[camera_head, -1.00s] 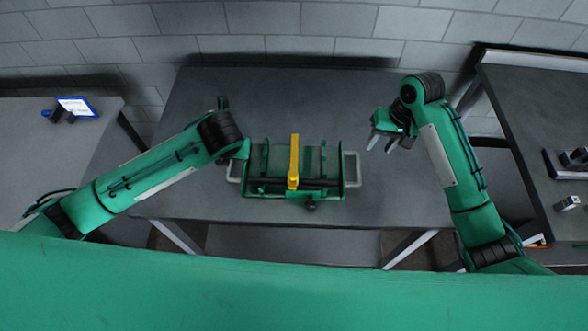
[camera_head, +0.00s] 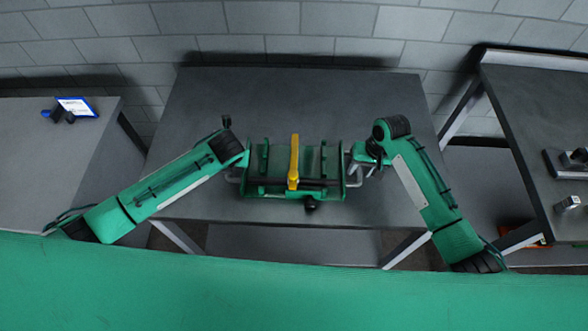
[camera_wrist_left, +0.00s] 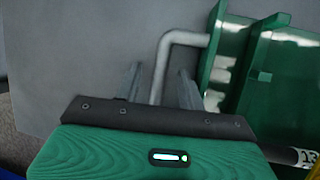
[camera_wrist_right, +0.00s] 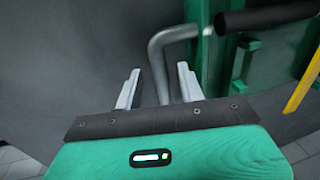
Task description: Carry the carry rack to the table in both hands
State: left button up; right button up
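The green carry rack (camera_head: 337,172) stands on the dark grey table (camera_head: 290,95), with a yellow upright bar (camera_head: 294,160) at its middle. My left gripper (camera_wrist_left: 160,70) is open, with its fingers on either side of the rack's left grey handle (camera_wrist_left: 184,38). My right gripper (camera_wrist_right: 159,70) is open, with its fingers on either side of the right grey handle (camera_wrist_right: 172,34). Gaps show between fingers and handle in both wrist views. In the head view the left fingers are mostly hidden by the arm.
A grey side table (camera_head: 40,170) on the left holds a blue-edged card (camera_head: 76,106) and a small dark item. A darker table (camera_head: 535,120) on the right holds small metal pieces (camera_head: 567,203). The middle table is clear around the rack.

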pick_arm(q)
jog(key=shift+f, duration=0.1)
pick_arm(e)
jog(key=shift+f, duration=0.1)
pick_arm(q)
grip_shut()
pick_arm(e)
grip_shut()
pick_arm(q)
jog(key=shift+w, duration=0.1)
dwell(1.0)
